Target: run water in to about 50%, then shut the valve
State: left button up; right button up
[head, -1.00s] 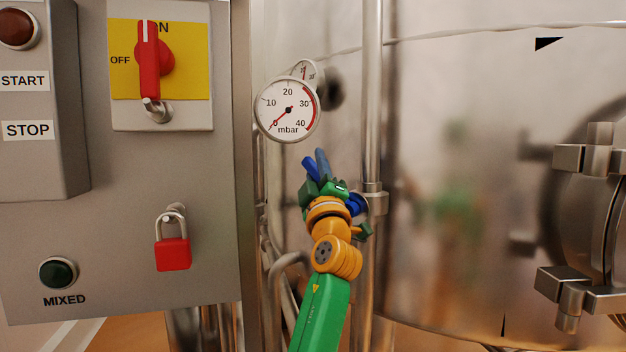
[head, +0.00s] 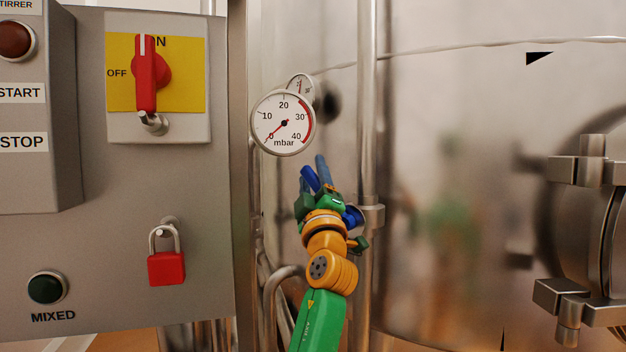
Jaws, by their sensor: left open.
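The steel vessel (head: 450,130) fills the right side of the head view, its wall shiny with blurred reflections. Two black triangle marks are on it, an upper one (head: 539,58) and a partly visible lower one (head: 503,337). No water level can be read. My left gripper (head: 317,172) points up with two blue fingers, open and apparently empty, just below and right of the round mbar gauge (head: 284,123). The gauge needle points near 0. A blue rounded part (head: 352,217) shows beside my wrist; I cannot tell whether it is a valve handle. My right gripper is out of view.
A grey control panel (head: 110,240) stands left, with a red rotary switch (head: 147,75) at ON, a red padlock (head: 166,268) and a green MIXED lamp (head: 45,287). A vertical pipe (head: 368,110) with a clamp runs close by my gripper. Hatch clamps (head: 585,170) are at right.

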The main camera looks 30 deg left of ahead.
aim_at(315, 192)
pick_arm(q)
jog(key=b+v, duration=0.4)
jog(key=v, duration=0.3)
jog(key=shift+a, duration=0.1)
jog(key=shift+f, duration=0.1)
dwell(4.2)
